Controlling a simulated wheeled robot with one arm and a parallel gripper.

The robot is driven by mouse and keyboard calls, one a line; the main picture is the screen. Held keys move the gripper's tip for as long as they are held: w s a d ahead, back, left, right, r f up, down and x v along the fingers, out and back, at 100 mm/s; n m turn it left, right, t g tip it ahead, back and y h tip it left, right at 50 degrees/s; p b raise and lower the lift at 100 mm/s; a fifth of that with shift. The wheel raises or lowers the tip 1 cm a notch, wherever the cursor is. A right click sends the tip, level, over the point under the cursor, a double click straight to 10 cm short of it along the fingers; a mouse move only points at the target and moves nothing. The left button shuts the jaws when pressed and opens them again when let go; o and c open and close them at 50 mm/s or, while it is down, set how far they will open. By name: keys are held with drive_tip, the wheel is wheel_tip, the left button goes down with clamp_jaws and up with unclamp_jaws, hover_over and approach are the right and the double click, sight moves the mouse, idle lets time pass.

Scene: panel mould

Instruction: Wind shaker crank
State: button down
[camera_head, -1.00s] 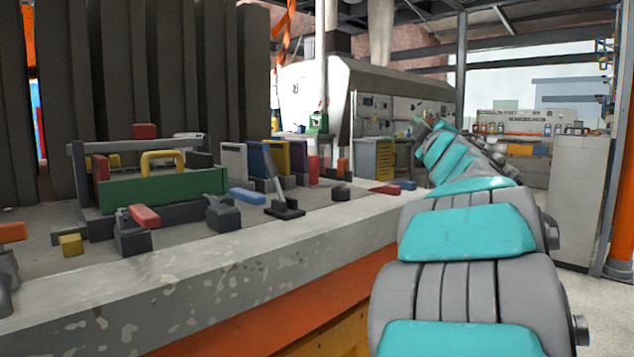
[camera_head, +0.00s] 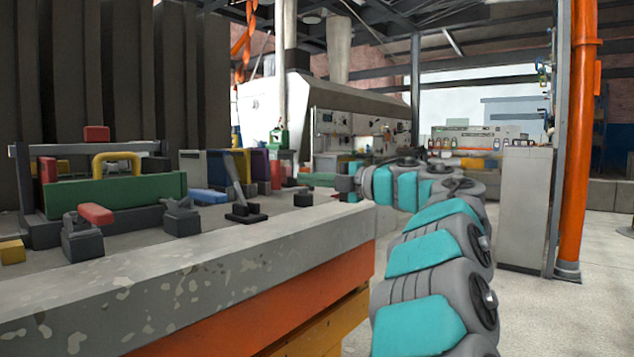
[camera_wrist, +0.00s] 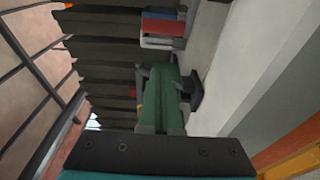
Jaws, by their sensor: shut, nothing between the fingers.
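No part is clearly recognisable as the shaker crank. A dark lever (camera_head: 235,172) stands tilted on a black base on the bench (camera_head: 290,230) in the head view; I cannot tell whether it is the crank. Left of it are a green mould panel (camera_head: 120,191) with a yellow handle and a red-handled clamp (camera_head: 96,213). My arm reaches away along the bench's right end, with its far end by the bench corner. In the wrist view my gripper (camera_wrist: 150,155) shows as a dark screwed plate at the bottom.
Several blocks and boxes (camera_head: 205,165) sit behind the lever on the bench. Tall dark panels (camera_head: 120,70) stand behind the bench. An orange post (camera_head: 577,150) and a grey cabinet (camera_head: 525,205) stand at the right. Floor is open between bench and post.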

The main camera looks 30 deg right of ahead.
drive_tip(key=x, duration=0.6)
drive_tip(key=shift+w+d, duration=0.1)
drive_tip(key=shift+w, duration=0.05)
drive_tip(key=shift+w+d, duration=0.3)
drive_tip(key=shift+w, duration=0.5)
drive_tip(key=shift+w+d, duration=0.3)
drive_tip(key=shift+w, duration=0.55)
drive_tip(key=shift+w+a+m+t+h+p, duration=0.35)
drive_tip(key=shift+m+h, duration=0.15)
drive_tip(key=shift+h, duration=0.2)
